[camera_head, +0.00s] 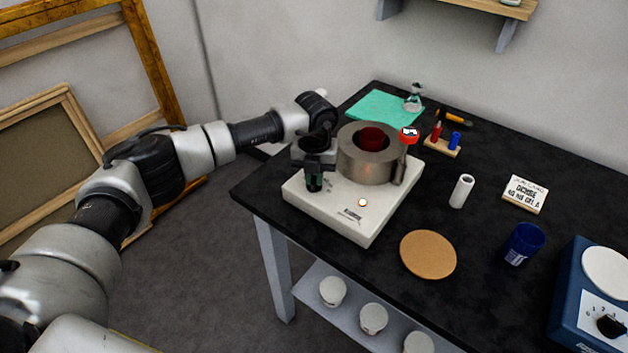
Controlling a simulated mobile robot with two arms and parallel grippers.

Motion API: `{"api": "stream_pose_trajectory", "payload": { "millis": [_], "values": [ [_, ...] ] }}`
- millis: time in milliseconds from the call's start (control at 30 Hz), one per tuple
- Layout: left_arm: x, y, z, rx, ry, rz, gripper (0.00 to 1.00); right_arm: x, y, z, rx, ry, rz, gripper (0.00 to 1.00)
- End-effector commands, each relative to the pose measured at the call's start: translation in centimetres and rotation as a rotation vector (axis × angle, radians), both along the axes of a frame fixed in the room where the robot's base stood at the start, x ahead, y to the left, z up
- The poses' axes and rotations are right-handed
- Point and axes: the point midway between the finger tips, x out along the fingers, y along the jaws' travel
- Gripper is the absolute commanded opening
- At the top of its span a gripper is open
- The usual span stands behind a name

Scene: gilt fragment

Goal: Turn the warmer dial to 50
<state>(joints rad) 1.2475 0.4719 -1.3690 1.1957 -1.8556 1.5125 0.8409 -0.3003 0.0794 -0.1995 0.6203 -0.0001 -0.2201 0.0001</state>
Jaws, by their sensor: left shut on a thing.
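The warmer (340,218) is a white box with a round metal pot (361,165) on top, dark red inside. It stands at the left end of the black table. A small round light shows on its top, near a printed label. My left gripper (314,184) points down at the warmer's left corner and is shut on what seems to be the warmer dial. The fingers hide the dial, so its setting cannot be read. My right gripper is not in view.
On the black table (400,295) are a cork disc (428,254), a white cylinder (462,191), a sign (525,194), a blue cup (523,243) and a blue device (580,300) with its own knob. A green cloth (380,106) and flask (414,97) lie behind the warmer.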

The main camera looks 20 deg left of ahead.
Motion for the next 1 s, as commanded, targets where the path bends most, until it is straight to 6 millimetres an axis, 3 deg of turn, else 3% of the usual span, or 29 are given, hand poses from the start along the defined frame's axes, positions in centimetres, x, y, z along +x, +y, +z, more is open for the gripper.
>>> {"api": "stream_pose_trajectory", "payload": {
  "millis": [400, 967, 1000],
  "values": [
    [0.1, -0.1, 0.1, -0.001, -0.003, -0.195, 0.00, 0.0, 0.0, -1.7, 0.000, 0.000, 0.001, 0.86],
    [0.1, -0.1, 0.2, -0.001, -0.004, -0.224, 0.00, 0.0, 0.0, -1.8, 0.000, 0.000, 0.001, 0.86],
    [0.1, -0.1, 0.2, -0.001, -0.004, -0.224, 0.16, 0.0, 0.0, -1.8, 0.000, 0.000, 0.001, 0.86]
  ]
}}
